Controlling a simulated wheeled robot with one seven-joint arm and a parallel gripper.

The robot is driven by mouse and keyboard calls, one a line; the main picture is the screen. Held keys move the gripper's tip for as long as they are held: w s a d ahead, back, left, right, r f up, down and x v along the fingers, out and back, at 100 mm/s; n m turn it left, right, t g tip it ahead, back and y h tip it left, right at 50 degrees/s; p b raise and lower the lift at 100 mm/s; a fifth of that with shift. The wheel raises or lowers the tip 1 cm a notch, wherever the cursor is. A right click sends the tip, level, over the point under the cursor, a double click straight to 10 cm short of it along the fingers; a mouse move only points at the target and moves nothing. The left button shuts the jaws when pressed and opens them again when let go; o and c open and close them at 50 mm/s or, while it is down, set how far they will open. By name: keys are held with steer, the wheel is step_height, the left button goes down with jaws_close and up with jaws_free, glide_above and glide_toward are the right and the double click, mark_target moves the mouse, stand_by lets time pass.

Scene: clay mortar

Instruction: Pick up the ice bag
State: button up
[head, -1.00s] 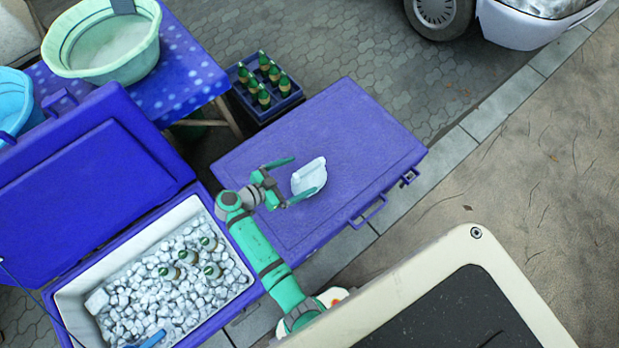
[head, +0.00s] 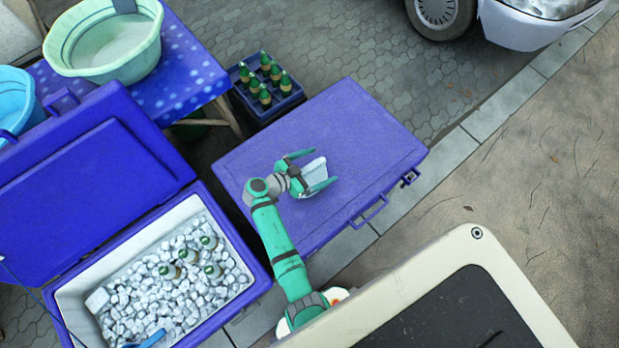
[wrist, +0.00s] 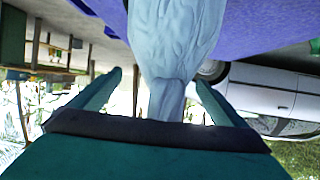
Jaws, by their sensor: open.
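The ice bag (head: 313,169) is a small pale, whitish-blue bag lying on the closed blue cooler lid (head: 365,130). My gripper (head: 317,169) is open around the bag in the head view, with one green finger on its far side and one on its near side. In the wrist view the ice bag (wrist: 176,45) fills the top middle, and its narrow end reaches down between the two open fingers (wrist: 158,90). The fingers hide part of the bag in the head view. I cannot tell whether either finger touches it.
An open blue cooler (head: 262,280) full of ice and green bottles stands at the left. A crate of bottles (head: 270,108) sits behind the closed cooler. A dotted blue table (head: 185,85) holds a green basin (head: 105,50). The lid around the bag is clear.

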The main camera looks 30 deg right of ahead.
steer(key=c, duration=2)
steer(key=shift+r, duration=0.1)
steer(key=shift+c, duration=0.8)
